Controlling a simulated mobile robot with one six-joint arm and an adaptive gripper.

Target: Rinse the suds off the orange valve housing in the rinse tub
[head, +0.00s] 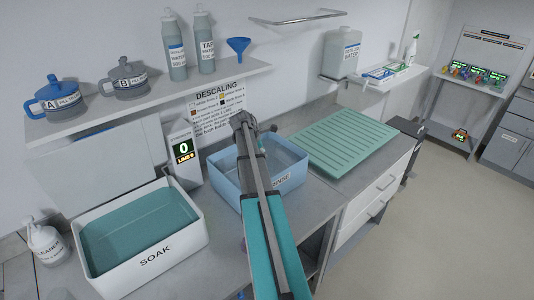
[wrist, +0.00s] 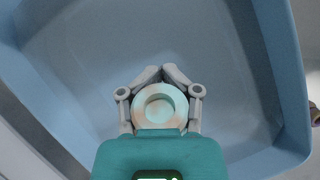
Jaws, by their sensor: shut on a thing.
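The blue rinse tub (head: 228,182), marked RINSE, stands on the counter in the head view. Its pale blue walls also surround my gripper in the wrist view (wrist: 282,70). My gripper (wrist: 160,72) is shut on a round, ring-like part with a central hole, which I take to be the valve housing (wrist: 143,113). It looks whitish with a faint orange tint, as if coated in suds. The housing is over or inside the tub; its height above the tub floor cannot be told. My arm hides the gripper and housing in the head view.
A white SOAK tub (head: 155,258) with teal liquid stands left. A display post (head: 184,150) reading 0 stands between the tubs. A green ribbed drain mat (head: 335,140) lies clear on the right. A shelf (head: 150,100) with jugs and bottles hangs above.

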